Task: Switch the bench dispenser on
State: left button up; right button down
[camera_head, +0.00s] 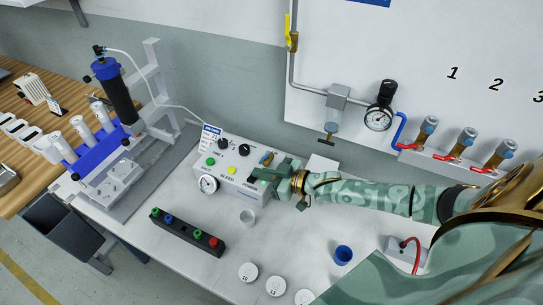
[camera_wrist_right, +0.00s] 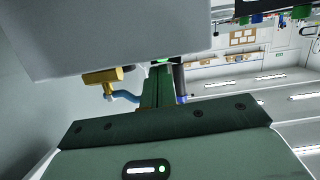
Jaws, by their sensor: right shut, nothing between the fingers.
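The bench dispenser (camera_head: 232,168) is a pale box on the white bench, with a round gauge (camera_head: 208,184), dark knobs, coloured buttons and printed labels on its sloped front. The word POWER shows at its right end, close to my gripper. My right gripper (camera_head: 279,171) is shut and empty at that right end; its fingers partly cover the switch area, and I cannot tell whether they touch it or how the switch stands. My left gripper is not in view.
A black strip with coloured caps (camera_head: 187,232) and a small clear cup (camera_head: 247,217) lie in front of the dispenser. A blue cup (camera_head: 343,255) and white numbered lids (camera_head: 248,271) are nearer. A fixture with a dark syringe barrel (camera_head: 117,92) stands left.

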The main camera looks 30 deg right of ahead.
jog(key=shift+s+f, duration=0.1)
jog(key=p+v, duration=0.4)
jog(key=v, duration=1.2)
jog(key=shift+p, duration=0.3)
